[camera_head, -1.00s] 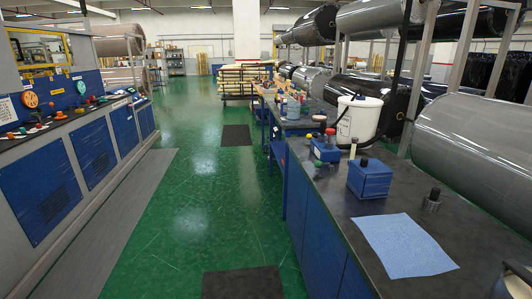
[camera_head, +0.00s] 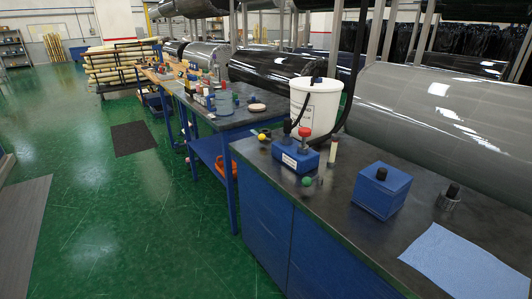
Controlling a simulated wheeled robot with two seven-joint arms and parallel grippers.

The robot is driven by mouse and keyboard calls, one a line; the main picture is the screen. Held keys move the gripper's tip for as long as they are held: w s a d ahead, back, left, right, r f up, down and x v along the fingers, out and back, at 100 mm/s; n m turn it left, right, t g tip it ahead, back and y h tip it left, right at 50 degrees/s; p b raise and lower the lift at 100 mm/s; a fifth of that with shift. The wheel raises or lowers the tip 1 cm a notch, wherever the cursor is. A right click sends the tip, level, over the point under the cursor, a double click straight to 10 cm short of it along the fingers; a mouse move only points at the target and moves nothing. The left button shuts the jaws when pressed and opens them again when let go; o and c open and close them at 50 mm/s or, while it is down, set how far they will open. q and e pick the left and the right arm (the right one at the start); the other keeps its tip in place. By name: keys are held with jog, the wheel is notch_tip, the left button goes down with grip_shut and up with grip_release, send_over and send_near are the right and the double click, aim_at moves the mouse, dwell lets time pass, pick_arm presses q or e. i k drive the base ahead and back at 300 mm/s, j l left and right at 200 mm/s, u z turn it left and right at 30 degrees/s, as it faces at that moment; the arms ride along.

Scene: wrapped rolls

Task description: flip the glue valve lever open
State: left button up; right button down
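A white bucket (camera_head: 315,108) with a label stands on the dark bench top, with a black hose (camera_head: 352,85) running beside it. In front of it is a small blue labelled box (camera_head: 297,157) with a red knob (camera_head: 305,132) and a black upright handle (camera_head: 287,127) at its top. A yellow ball (camera_head: 262,137) and a green ball (camera_head: 307,181) show beside the box. I cannot tell which of these parts is the glue valve lever, or whether it is open. Neither of my grippers is in view.
A second blue box (camera_head: 381,190) with a black knob, a metal piece with a black knob (camera_head: 450,195) and a light blue cloth (camera_head: 468,263) lie along the bench (camera_head: 345,215).

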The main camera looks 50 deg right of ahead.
aim_at(307, 182)
jog(key=i+z, duration=0.35)
jog(key=i+j+z, duration=0.25)
jog(key=i+z, duration=0.15)
jog(key=i+j+z, duration=0.55)
jog(key=z, duration=0.15)
jog(key=i+j+z, duration=0.2)
jog(key=z, duration=0.2)
jog(key=i+j+z, duration=0.1)
jog(key=j+z, duration=0.25)
jog(key=i+j+z, duration=0.1)
jog(key=j+z, duration=0.25)
jog(key=j, duration=0.15)
jog(key=j+z, duration=0.4)
